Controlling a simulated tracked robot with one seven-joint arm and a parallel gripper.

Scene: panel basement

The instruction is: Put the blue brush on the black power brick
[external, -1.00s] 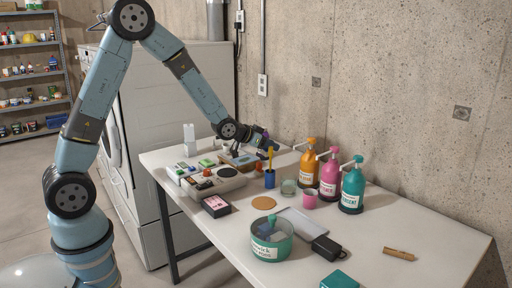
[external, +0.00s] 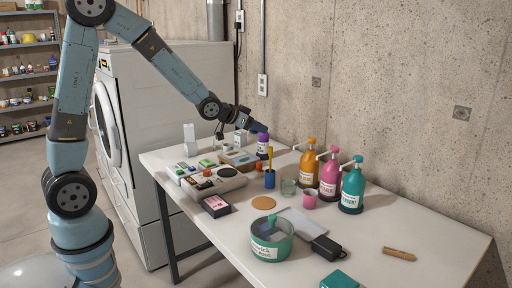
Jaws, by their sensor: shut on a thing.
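The black power brick (external: 326,248) lies on the near part of the white table, right of the teal pot and well away from my gripper.
A teal pot (external: 268,243) and grey flat pad (external: 300,222) lie near the brick. A brown stick (external: 399,254) lies right.

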